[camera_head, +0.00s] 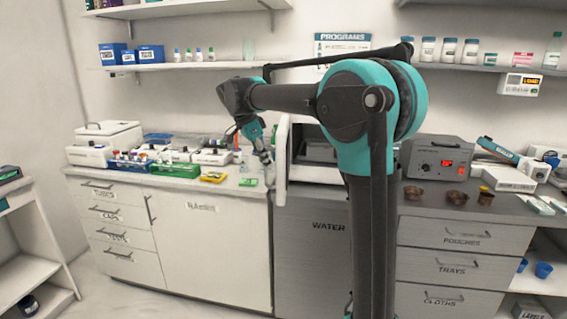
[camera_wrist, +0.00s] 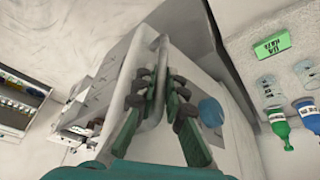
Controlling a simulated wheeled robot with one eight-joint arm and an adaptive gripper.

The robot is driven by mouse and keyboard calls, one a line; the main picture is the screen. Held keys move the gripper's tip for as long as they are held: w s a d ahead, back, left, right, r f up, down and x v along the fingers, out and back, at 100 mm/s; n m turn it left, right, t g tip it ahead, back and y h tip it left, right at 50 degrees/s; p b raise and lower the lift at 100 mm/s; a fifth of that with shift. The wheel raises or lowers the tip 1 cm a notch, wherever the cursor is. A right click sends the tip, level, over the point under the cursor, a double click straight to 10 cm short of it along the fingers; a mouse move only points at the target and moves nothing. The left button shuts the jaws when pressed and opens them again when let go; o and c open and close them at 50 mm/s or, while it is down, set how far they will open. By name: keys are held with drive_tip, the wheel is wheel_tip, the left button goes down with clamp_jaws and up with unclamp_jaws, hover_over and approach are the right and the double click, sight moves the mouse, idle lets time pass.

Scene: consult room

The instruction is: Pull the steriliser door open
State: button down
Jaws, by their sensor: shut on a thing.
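The steriliser (camera_head: 314,174) stands on the counter, partly hidden behind my arm. Its white door (camera_head: 281,160) is swung out from the front, seen nearly edge-on, and the dark chamber shows beside it. My gripper (camera_head: 266,160) is at the door's left, outer side. In the wrist view my gripper (camera_wrist: 160,92) is shut on the pale door handle (camera_wrist: 162,45), with dark finger pads on both sides of the bar. The point of contact is partly hidden by the fingers.
A yellow tray (camera_head: 213,177) and a green card (camera_head: 248,182) lie on the counter left of the door. A green rack (camera_head: 174,170) with tubes stands farther left.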

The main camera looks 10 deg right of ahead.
drive_tip(key=w+a, duration=0.3)
drive_tip(key=a, duration=0.2)
drive_tip(key=shift+a, duration=0.15)
drive_tip(key=c, duration=1.6)
unclamp_jaws()
drive_tip(key=shift+r, duration=0.15)
drive_tip(key=v, duration=1.1)
drive_tip(key=shift+s+a+r, duration=0.1)
drive_tip(key=shift+a+r, duration=0.05)
drive_tip(key=shift+r, duration=0.15)
drive_tip(key=shift+s, duration=0.1)
